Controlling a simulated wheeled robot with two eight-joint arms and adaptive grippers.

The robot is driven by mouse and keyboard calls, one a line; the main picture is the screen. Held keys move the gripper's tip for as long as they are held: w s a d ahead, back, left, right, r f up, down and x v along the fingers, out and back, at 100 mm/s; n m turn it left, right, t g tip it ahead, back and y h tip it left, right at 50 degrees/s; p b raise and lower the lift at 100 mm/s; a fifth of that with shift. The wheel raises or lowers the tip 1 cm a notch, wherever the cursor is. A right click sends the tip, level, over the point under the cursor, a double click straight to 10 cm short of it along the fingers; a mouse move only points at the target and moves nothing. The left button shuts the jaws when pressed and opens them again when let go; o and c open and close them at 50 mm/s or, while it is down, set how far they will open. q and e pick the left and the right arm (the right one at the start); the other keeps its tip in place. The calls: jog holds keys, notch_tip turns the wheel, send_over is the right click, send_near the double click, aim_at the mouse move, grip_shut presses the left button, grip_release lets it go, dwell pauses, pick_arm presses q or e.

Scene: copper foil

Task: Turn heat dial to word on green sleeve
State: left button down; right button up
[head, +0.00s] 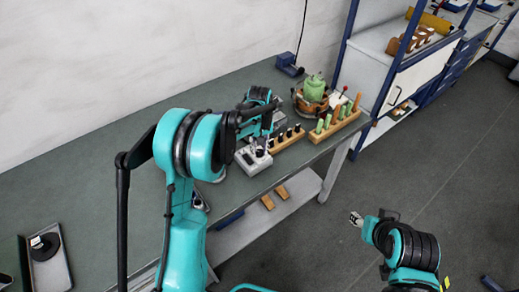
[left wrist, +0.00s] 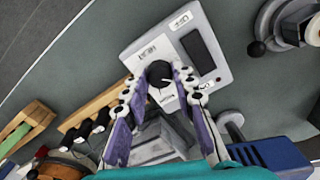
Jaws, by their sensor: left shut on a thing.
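The heat dial is a round black knob (left wrist: 159,72) with a pale pointer mark, on a light grey control box (left wrist: 138,47) with a dark window. The box also shows in the head view (head: 250,163) on the bench. My left gripper (left wrist: 160,88) has its purple-sided fingers on either side of the knob and is shut on it. White labels on the box are too small to read. Green-sleeved tools (head: 319,126) stand in a wooden rack; no word is legible on them. My right gripper (head: 356,218) hangs over the floor, away from the bench; its jaw state is unclear.
A wooden rack with black-topped tools (left wrist: 97,125) stands beside the box. A copper-coloured pot (head: 309,103) holding a green object stands behind the racks. A blue block (left wrist: 268,157) lies close to my left gripper. The bench (head: 95,160) is largely clear at the left.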

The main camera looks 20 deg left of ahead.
pick_arm(q)
jog(key=c, duration=1.2)
grip_release()
